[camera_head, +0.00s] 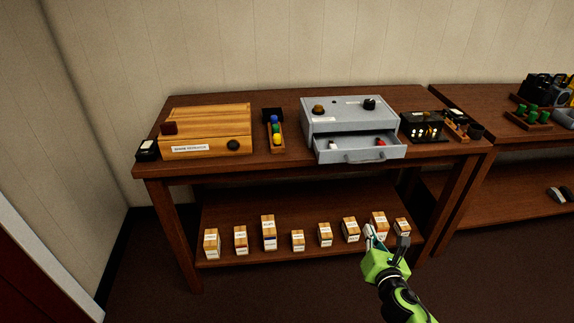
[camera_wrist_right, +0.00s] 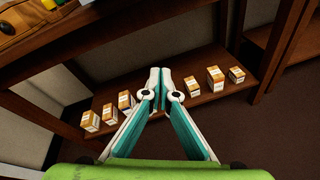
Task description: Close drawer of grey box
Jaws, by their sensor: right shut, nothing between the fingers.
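The grey box (camera_head: 350,114) stands on the top of the brown table, right of its middle. Its drawer (camera_head: 360,148) is pulled out toward me, with a handle (camera_head: 367,157) on its front. A small white item and a small red item lie inside the drawer. My right gripper (camera_head: 385,238) is below and in front of the drawer, apart from it, near the lower shelf's front edge. In the right wrist view its fingertips (camera_wrist_right: 160,82) are together with nothing between them. My left gripper is not in view.
Small labelled wooden blocks (camera_head: 269,232) stand in a row on the lower shelf (camera_head: 310,212), close to my right gripper. A wooden box (camera_head: 206,132) and a tray of coloured balls (camera_head: 274,132) stand left of the grey box. A black device (camera_head: 421,126) stands at its right.

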